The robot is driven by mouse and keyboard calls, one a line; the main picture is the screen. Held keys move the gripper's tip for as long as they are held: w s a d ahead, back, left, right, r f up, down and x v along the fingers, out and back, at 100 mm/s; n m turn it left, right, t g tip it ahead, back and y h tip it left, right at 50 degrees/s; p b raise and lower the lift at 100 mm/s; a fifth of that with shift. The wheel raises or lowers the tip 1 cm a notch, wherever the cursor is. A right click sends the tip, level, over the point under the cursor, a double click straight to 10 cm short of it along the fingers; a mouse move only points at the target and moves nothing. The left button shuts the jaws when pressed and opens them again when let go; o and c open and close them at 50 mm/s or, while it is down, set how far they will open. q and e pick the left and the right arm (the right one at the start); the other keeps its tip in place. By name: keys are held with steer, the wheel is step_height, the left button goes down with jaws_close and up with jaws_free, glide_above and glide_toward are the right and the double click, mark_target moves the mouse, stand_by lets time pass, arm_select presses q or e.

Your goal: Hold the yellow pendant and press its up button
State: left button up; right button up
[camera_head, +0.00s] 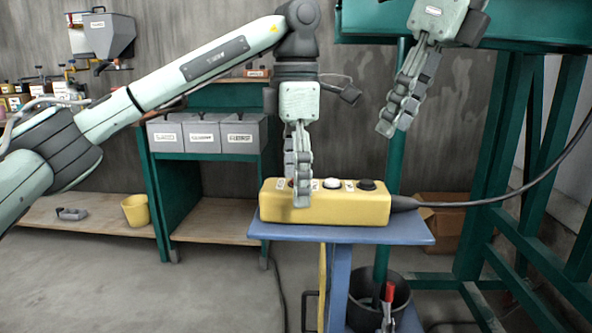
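The yellow pendant (345,207) lies lengthwise on a small blue stand. Its top carries a red button, mostly hidden behind my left gripper's fingers, a white button (332,183) in the middle and a black button (367,185) on the right. Small labels sit beside them, too small to read. My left gripper (300,198) points down at the pendant's left part, with a finger in front of its front face. Whether it grips the pendant is unclear. My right gripper (392,122) hangs above and right of the pendant, apart from it, fingers together and empty.
A black cable (480,200) runs from the pendant's right end. A green frame (490,190) stands at right. A dark bucket (398,293) sits below. A yellow cup (136,211) is on a low shelf at left.

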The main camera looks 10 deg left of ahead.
arm_select(q)
steer(key=shift+c, duration=0.5)
steer(key=c, duration=1.4)
steer(key=shift+c, duration=0.5)
arm_select(e)
jaws_close()
